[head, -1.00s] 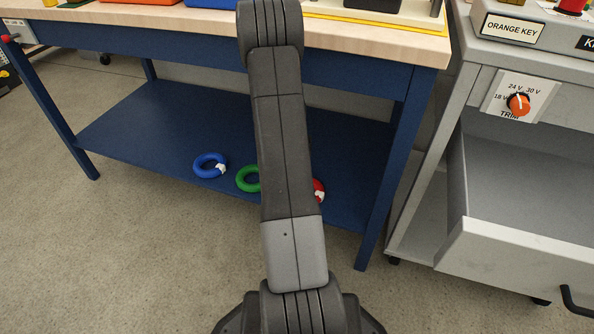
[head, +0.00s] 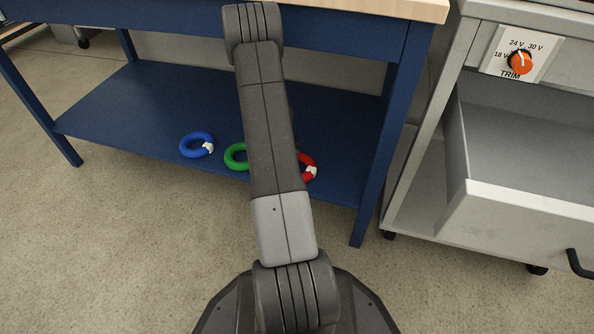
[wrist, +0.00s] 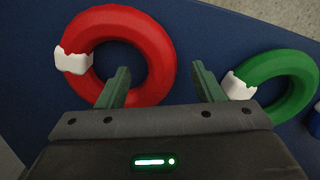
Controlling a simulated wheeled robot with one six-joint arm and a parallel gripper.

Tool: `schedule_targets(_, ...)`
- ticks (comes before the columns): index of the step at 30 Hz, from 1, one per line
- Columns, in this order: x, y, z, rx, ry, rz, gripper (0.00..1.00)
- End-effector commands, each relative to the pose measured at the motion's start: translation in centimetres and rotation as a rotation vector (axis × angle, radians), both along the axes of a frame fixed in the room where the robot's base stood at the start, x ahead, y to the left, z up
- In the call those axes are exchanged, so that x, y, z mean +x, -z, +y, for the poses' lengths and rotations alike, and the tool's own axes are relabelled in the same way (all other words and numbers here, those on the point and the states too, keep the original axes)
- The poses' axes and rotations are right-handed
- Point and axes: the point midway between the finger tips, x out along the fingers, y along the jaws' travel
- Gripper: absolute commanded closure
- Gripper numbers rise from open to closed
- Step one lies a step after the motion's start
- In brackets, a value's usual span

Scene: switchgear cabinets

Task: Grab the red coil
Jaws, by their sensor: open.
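The red coil (head: 308,168), a ring with a white band, lies on the blue lower shelf of the bench. My arm hides part of it in the head view. In the wrist view the red coil (wrist: 160,62) is at the upper left, with its white band (wrist: 73,60) on its left side. My gripper (wrist: 163,86) is open and empty. Its left finger overlaps the coil's lower part in the picture, and its right finger is over bare shelf between the red and green coils. I cannot tell the height of the fingers above the shelf.
A green coil (head: 235,157) and a blue coil (head: 196,145) lie left of the red one on the shelf (head: 120,110). The green coil (wrist: 293,70) is close to my right finger. The bench top is above the shelf. A grey cabinet with an open drawer (head: 530,205) stands right.

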Motion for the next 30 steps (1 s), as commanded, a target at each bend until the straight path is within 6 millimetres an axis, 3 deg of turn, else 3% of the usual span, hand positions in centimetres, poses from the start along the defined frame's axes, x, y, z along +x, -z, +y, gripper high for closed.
schedule_targets(1, 0.0, 1.4, 0.0, -0.001, 0.0, 0.003, 0.39)
schedule_targets(3, 0.0, 2.2, 0.0, 0.0, 0.0, 0.002, 0.39)
schedule_targets(11, 0.0, 2.4, 0.0, 0.0, 0.0, -0.001, 0.39)
schedule_targets(21, 0.0, 2.4, 0.0, 0.0, 0.0, 0.0, 1.0)
schedule_targets(30, 0.1, 2.1, 0.0, 0.0, 0.0, -0.002, 1.0)
